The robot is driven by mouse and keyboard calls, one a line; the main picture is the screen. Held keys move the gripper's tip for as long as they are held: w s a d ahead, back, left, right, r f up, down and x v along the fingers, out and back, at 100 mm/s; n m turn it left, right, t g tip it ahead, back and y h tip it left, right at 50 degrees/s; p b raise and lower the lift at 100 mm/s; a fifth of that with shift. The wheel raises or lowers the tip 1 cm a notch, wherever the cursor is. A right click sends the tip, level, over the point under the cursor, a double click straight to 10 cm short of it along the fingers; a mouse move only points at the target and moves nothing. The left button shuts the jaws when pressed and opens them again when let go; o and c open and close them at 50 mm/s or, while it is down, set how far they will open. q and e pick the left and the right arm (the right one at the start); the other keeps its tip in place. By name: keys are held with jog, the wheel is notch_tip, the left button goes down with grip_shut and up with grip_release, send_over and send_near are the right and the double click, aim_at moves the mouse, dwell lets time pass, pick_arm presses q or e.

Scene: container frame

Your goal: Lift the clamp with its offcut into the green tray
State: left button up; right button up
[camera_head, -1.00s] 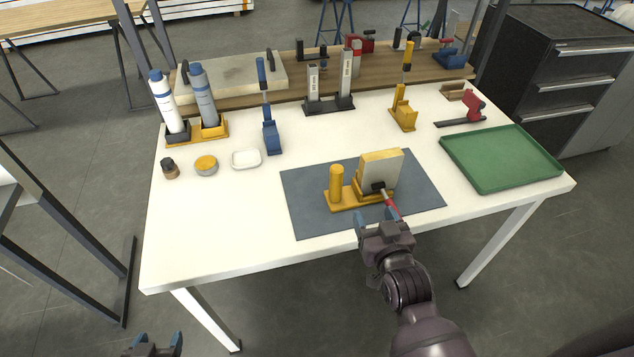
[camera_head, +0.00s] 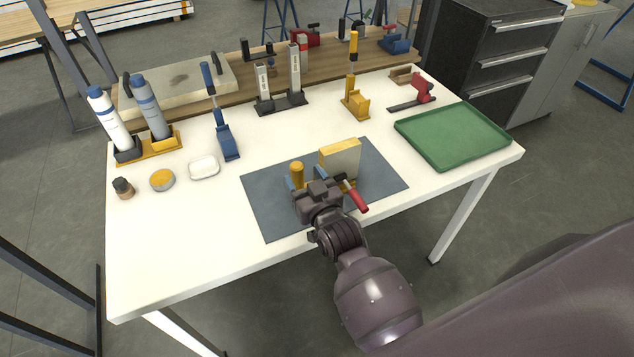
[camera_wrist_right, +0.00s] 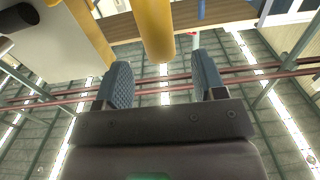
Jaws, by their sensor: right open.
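The yellow clamp stands on the grey mat, its upright post (camera_head: 297,172) at the left and a red handle (camera_head: 357,199) sticking out toward me. A pale offcut (camera_head: 341,158) stands upright in it, and my gripper hides much of the base. My right gripper (camera_head: 316,180) is open close in front of the clamp. In the right wrist view the post (camera_wrist_right: 153,28) is ahead of the gap between the two fingers (camera_wrist_right: 163,80), with the offcut (camera_wrist_right: 75,42) to the left. The green tray (camera_head: 453,138) is empty at the table's right. My left gripper is out of view.
The grey mat (camera_head: 262,208) lies near the white table's front edge. Bottles (camera_head: 150,108), a tin (camera_head: 162,180) and a white dish (camera_head: 204,167) are at the left. The table between mat and tray is clear.

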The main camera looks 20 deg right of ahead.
aim_at(299, 170)
jog(key=shift+w+a+r, duration=0.1)
jog(key=shift+w+r, duration=0.05)
jog(key=shift+w, duration=1)
jog(key=shift+w+a+r, duration=0.1)
jog(key=shift+w+r, duration=0.05)
jog(key=shift+w, duration=1)
grip_shut()
jog(key=shift+r, duration=0.1)
